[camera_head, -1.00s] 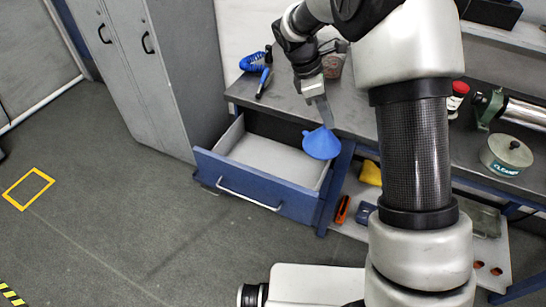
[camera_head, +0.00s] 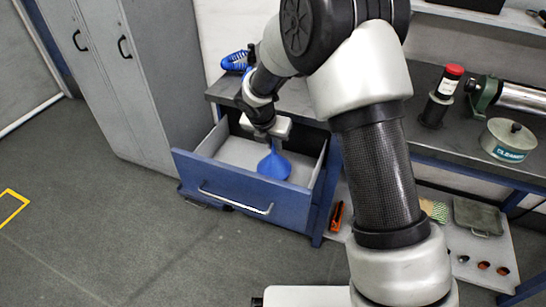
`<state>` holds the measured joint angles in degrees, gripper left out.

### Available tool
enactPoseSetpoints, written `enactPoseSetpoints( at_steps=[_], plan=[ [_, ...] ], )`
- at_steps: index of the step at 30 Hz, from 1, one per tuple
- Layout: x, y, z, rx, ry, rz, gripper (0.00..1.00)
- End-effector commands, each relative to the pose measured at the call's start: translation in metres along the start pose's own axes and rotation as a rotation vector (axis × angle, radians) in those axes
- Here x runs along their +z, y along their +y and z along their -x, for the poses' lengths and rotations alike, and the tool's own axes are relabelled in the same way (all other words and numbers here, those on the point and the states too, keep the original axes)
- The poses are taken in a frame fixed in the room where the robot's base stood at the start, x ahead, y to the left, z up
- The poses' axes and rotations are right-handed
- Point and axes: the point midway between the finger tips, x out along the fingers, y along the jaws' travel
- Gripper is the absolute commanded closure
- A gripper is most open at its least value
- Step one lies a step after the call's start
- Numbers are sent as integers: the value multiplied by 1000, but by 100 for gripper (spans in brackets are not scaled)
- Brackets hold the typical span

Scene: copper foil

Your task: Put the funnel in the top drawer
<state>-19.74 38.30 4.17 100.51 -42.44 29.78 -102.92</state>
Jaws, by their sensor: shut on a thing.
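The blue funnel (camera_head: 274,164) hangs from my gripper (camera_head: 270,143), its wide cone low and its narrow end up between the jaws. My gripper points down over the right part of the open top drawer (camera_head: 236,191) and is shut on the funnel. The drawer has a blue front with a silver handle and a pale grey floor. The funnel is within the drawer's outline, near its right front side. I cannot tell whether it touches the drawer floor. The fingertips are partly hidden.
The workbench (camera_head: 299,98) stands behind and right of the drawer. On it are a red-capped bottle (camera_head: 440,98), a round tin (camera_head: 508,140) and a green-and-silver tool (camera_head: 486,92). A grey cabinet (camera_head: 157,75) stands left. The drawer's left part is empty.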

Motion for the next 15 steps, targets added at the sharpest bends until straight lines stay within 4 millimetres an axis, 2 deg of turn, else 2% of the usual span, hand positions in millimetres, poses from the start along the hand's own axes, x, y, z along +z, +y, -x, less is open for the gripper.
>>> enactPoseSetpoints(
  at_steps=[8,15],
  plan=[
    [-19,1,-40,-1,1,1,100],
    [-19,1,-41,0,0,-1,100]
  ],
)
